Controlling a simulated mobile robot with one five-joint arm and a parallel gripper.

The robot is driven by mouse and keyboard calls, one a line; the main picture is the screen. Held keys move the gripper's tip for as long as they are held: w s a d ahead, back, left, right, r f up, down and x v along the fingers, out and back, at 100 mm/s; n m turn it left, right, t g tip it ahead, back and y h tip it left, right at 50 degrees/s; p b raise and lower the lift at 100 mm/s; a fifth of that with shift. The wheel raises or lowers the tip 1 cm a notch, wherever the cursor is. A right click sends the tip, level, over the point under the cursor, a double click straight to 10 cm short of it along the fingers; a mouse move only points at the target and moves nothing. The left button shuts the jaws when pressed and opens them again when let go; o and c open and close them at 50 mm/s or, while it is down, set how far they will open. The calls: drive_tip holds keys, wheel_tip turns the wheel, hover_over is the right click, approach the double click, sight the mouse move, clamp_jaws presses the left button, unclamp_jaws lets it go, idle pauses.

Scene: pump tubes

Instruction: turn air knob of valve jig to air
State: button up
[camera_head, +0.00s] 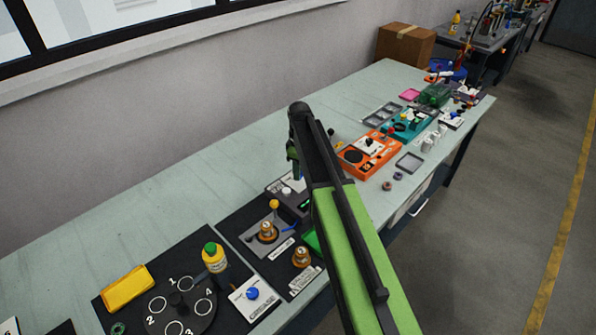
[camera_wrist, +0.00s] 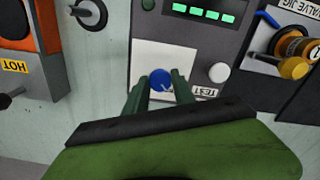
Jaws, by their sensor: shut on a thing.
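My gripper (camera_wrist: 161,76) has its two dark green fingers on either side of a blue knob (camera_wrist: 159,80) and is shut on it. The knob sits on a white plate of a grey box, and a white mark shows on it. An upside-down label by the right finger partly reads "TEST". In the head view the jig (camera_head: 268,231) stands left of my gripper (camera_head: 296,175); my arm hides much of the box.
The box has green lights (camera_wrist: 204,13) and a white round button (camera_wrist: 219,72). Bare bench lies along the wall.

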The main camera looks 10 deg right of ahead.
drive_tip(key=shift+s, duration=0.1)
clamp_jaws()
drive_tip(key=shift+a, duration=0.35)
drive_tip(key=shift+d, duration=0.2)
drive_tip(key=shift+m, duration=2.2)
drive_tip(key=m, duration=0.4)
drive_tip(key=shift+m, duration=0.3)
drive_tip(key=m, duration=0.4)
drive_tip(key=shift+m, duration=2.4)
drive_tip(key=shift+d, duration=0.1)
